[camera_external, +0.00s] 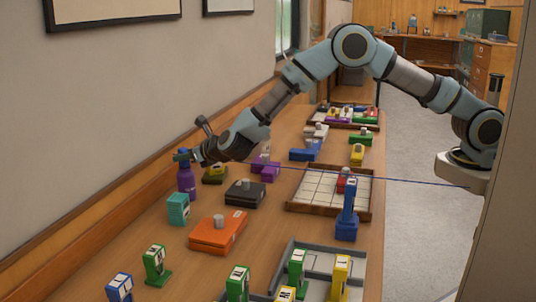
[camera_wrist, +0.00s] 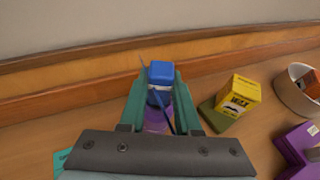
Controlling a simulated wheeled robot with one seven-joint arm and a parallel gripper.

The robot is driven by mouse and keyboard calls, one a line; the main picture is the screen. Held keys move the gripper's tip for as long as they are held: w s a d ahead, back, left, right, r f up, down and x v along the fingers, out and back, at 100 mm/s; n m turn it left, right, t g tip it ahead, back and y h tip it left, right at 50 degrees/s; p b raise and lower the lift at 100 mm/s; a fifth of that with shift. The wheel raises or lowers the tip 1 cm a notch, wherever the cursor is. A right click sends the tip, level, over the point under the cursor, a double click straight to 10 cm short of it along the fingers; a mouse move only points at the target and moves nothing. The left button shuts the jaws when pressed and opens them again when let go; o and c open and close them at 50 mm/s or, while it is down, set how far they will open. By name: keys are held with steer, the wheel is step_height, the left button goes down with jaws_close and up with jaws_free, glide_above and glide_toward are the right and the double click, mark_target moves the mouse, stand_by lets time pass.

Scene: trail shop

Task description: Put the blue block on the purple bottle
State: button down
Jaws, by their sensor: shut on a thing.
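In the wrist view, a blue block (camera_wrist: 161,73) with a pale band sits between the teal fingers of my gripper (camera_wrist: 158,88), which is shut on it. The purple bottle (camera_wrist: 156,120) shows below and behind the block, between the fingers, partly covered by them. In the external view, the purple bottle (camera_external: 186,182) stands upright near the wall side of the table. My gripper (camera_external: 184,157) is at the bottle's top; its fingers hide the block there. I cannot tell whether the block touches the bottle.
A yellow box (camera_wrist: 239,93) on a green base stands right of my gripper, with a white round container (camera_wrist: 297,92) beyond. A teal block (camera_external: 178,209) and an orange box (camera_external: 217,235) are in front of the bottle. The wall (camera_external: 130,90) is close behind.

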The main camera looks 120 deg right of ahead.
steer(key=shift+f, duration=0.15)
steer(key=c, duration=0.6)
jaws_free()
steer(key=shift+r, duration=0.2)
steer(key=b+v, duration=0.3)
steer(key=v, duration=0.9)
steer(key=shift+r, duration=0.1)
